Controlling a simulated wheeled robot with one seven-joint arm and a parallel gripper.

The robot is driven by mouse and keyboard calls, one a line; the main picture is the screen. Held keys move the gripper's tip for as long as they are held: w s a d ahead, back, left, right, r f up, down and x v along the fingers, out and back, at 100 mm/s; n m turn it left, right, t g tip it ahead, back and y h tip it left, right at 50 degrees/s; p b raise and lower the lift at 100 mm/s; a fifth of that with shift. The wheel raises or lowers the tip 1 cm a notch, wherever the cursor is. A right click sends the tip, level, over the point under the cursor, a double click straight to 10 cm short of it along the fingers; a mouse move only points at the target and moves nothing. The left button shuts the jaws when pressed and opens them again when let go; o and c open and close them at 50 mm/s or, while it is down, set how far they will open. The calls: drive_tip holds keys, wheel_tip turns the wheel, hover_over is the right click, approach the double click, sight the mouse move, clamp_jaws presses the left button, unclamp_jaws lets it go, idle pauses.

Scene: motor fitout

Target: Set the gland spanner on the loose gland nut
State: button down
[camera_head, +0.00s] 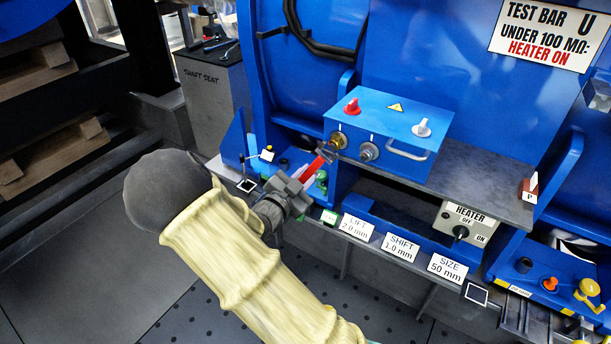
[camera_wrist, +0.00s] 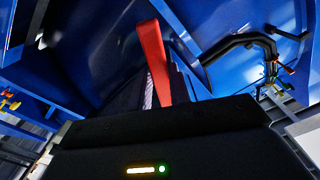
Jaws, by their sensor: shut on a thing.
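The gland spanner has a red handle (camera_head: 317,166) and a dark head. My gripper (camera_head: 304,184) is shut on the handle, with the head pointing up and right toward the blue terminal box. The head is at or just in front of the brass-coloured gland nut (camera_head: 339,139) on the box's left. I cannot tell whether it is around the nut or only close to it. A second, greyer gland (camera_head: 368,152) is to its right. In the wrist view the red handle (camera_wrist: 152,55) rises from the jaws; the nut and spanner head are not visible there.
A heater switch box (camera_head: 464,224) hangs below. Label cards line the front edge.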

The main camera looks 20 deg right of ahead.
sight(315, 166)
drive_tip(key=shift+r, duration=0.1)
idle(0.7)
drive_tip(key=shift+s+d+r, duration=0.15)
drive_tip(key=shift+d+r, duration=0.05)
drive_tip(key=shift+s+d+r+p, duration=0.15)
drive_tip(key=shift+s+r+p, duration=0.1)
drive_tip(key=shift+r+p, duration=0.25)
drive_tip(key=shift+s+d+r+p, duration=0.15)
drive_tip(key=shift+s+r+p, duration=0.05)
drive_tip(key=shift+r+p, duration=0.25)
idle(0.7)
